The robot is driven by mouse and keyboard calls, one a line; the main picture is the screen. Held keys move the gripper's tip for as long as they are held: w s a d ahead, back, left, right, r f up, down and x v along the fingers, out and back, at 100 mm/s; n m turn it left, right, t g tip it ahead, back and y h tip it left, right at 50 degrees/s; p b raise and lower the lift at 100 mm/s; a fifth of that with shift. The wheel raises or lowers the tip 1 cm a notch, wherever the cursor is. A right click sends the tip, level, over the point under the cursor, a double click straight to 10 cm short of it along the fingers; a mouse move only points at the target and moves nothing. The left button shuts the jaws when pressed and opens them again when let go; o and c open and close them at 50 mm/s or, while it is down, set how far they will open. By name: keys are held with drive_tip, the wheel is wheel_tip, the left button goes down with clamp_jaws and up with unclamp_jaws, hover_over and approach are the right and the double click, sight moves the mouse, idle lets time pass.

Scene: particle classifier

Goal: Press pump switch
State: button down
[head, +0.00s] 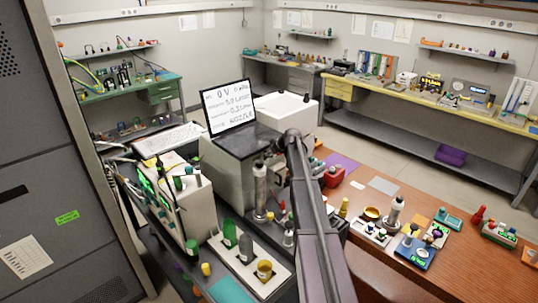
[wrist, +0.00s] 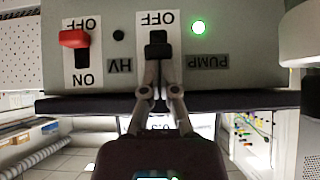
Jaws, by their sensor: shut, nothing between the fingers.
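The pump switch (wrist: 157,48) is a small black lever on a white plate on a grey panel, in the wrist view, which shows the lettering upside down. OFF is printed above it; the opposite end of the plate is hidden behind my fingers. A PUMP label (wrist: 208,62) and a lit green lamp (wrist: 199,27) are to its right. My gripper (wrist: 158,68) is shut and empty, its fingertips at the lower edge of the black lever. I cannot tell whether they touch. In the head view my arm hides the gripper and the switch does not show.
A red HV switch (wrist: 74,40) and a dark unlit lamp (wrist: 118,35) sit left of the pump switch. In the head view a screen (head: 228,107) stands on the grey box (head: 232,150). The brown table (head: 440,265) at right holds several small items.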

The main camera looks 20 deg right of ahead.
wheel_tip(320, 180, down, 2)
drive_tip(key=shift+s+f+b, duration=0.1)
drive_tip(key=shift+b, duration=0.7)
drive_tip(key=shift+s+r, duration=0.1)
drive_tip(key=shift+r, duration=0.15)
drive_tip(key=shift+s+d+r+p, duration=0.1)
drive_tip(key=shift+s+r+p, duration=0.3)
drive_tip(key=shift+p, duration=0.3)
drive_tip(key=p+v, duration=0.5)
drive_tip(key=v, duration=0.3)
drive_tip(key=shift+d+r+p, duration=0.15)
drive_tip(key=shift+d+p, duration=0.05)
drive_tip(key=shift+p, duration=0.2)
drive_tip(key=shift+s, duration=0.1)
